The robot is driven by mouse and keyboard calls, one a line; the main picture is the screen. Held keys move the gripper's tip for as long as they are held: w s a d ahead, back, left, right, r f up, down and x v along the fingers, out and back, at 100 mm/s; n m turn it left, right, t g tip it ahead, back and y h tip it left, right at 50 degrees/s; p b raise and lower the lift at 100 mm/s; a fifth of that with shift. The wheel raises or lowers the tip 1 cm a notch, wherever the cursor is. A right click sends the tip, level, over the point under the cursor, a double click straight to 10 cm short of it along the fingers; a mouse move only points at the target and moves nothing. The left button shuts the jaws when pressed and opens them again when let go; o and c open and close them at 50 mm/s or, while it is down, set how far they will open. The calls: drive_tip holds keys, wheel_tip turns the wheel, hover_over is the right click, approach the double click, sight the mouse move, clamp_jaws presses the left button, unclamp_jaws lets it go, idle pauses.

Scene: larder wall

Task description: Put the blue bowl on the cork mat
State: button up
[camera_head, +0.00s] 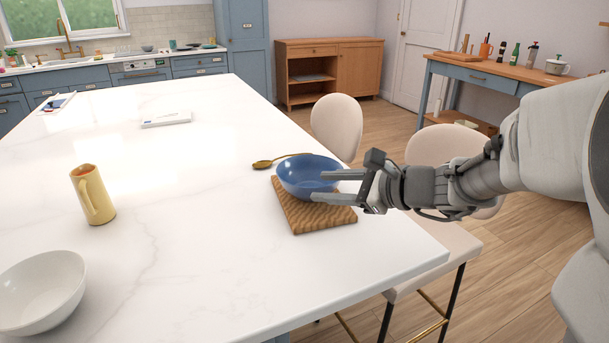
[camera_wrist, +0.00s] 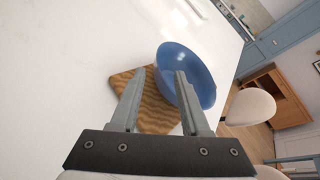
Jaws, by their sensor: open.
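The blue bowl (camera_head: 300,179) is upright at the far end of the cork mat (camera_head: 300,219), a wavy-grained brown square on the white counter. In the wrist view the bowl (camera_wrist: 196,62) overlaps the mat's edge (camera_wrist: 155,112) and reaches past it; I cannot tell whether its base rests fully on the mat. My gripper (camera_head: 318,185) comes in from the right, open. In the wrist view my gripper (camera_wrist: 159,72) has its right finger in front of the bowl and its left finger over the mat. Whether a finger touches the bowl is unclear.
A brass spoon (camera_head: 278,161) lies just behind the bowl. A yellow jug (camera_head: 92,194) and a white bowl (camera_head: 40,290) stand at left. A white box (camera_head: 165,119) lies farther back. Chairs (camera_head: 337,127) line the counter's right edge. The middle of the counter is clear.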

drive_tip(key=s+n+g+h, duration=0.1)
drive_tip(key=s+n, duration=0.2)
drive_tip(key=s, duration=0.2)
drive_tip(key=s+f+n+g+h, duration=0.1)
drive_tip(key=s+n+g, duration=0.1)
drive_tip(key=s+n, duration=0.2)
drive_tip(key=s+n+g+h, duration=0.1)
drive_tip(key=s+n, duration=0.2)
drive_tip(key=s, duration=0.4)
drive_tip(key=shift+a+f+n+g+h, duration=0.2)
drive_tip(key=shift+n+g+h, duration=0.1)
drive_tip(key=shift+n, duration=0.1)
drive_tip(key=s+d+n+t+h, duration=0.1)
drive_tip(key=s+d+n+h, duration=0.6)
drive_tip(key=d+n, duration=0.1)
drive_tip(key=shift+f+n, duration=0.35)
drive_tip(key=shift+n, duration=0.25)
drive_tip(key=shift+p, duration=0.3)
wheel_tip(320, 180, up, 18)
drive_tip(key=p, duration=1.8)
drive_tip(key=shift+r, duration=0.25)
